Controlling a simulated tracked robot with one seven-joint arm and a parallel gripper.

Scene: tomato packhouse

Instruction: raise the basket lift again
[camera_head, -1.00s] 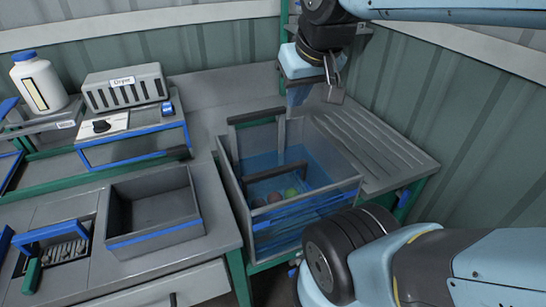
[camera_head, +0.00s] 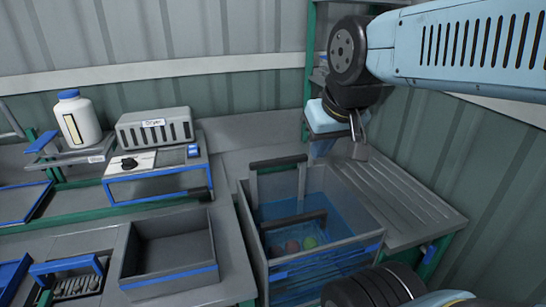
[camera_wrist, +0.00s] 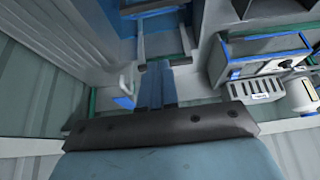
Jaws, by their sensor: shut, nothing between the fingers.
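The clear-walled wash tank (camera_head: 345,246) holds blue water and stands right of the bench. The basket lift's dark upper bar (camera_head: 278,162) runs along the back of the tank. A lower dark bar (camera_head: 294,220) crosses inside it. My gripper (camera_head: 321,148) is shut and empty, pointing down by the tank's back right corner, apart from the bars. In the wrist view, my gripper (camera_wrist: 156,82) shows below part of the tank. Whether the basket rests on the tank floor is hard to tell.
A ribbed drainboard (camera_head: 405,190) lies right of the tank. Left are an empty grey bin (camera_head: 170,250), a dryer (camera_head: 155,128) and a white jar (camera_head: 77,120) with a blue cap. Corrugated walls close off the back and right.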

